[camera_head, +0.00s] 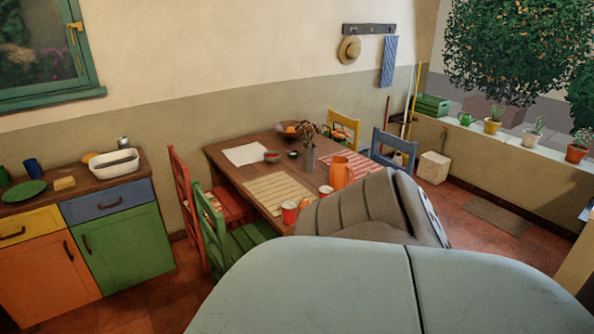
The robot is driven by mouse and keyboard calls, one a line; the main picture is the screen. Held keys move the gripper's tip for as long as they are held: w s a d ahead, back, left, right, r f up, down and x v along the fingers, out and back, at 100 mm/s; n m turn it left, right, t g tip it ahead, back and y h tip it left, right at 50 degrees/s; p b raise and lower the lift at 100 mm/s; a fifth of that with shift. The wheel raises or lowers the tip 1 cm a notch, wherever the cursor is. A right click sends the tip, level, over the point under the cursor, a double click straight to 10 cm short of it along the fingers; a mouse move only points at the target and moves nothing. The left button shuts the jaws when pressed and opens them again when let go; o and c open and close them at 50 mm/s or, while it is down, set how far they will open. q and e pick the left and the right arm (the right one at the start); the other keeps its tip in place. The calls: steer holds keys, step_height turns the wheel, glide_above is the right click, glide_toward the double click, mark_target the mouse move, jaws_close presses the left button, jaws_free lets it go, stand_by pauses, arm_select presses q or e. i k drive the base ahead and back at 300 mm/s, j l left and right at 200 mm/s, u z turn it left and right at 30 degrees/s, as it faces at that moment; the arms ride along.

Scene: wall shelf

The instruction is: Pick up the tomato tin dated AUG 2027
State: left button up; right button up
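I cannot make out a tomato tin or any printed date in this view. Small red items (289,213) stand at the near edge of the dining table (232,176); they are too small to tell whether they are cups or tins. Neither of my grippers shows. Grey parts of my own body fill the bottom middle and right and hide the table's near right side.
Red (184,200) and green (240,238) chairs stand at the table's near left; yellow (343,128) and blue (392,147) ones stand behind. An orange jug (340,173) is on the table. The counter (110,204) is at left. Some tiled floor (155,298) is clear.

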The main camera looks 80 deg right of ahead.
mark_target(288, 207)
steer(key=z, duration=2.5)
steer(key=i+j, duration=0.3)
steer(key=i, duration=0.3)
steer(key=i+j+z, duration=0.15)
steer(key=i+j, duration=0.15)
steer(key=i, duration=0.25)
steer(key=i+j, duration=0.35)
steer(key=i, duration=0.25)
steer(key=i+j+z, duration=0.15)
steer(key=i+j, duration=0.25)
steer(key=i, duration=0.15)
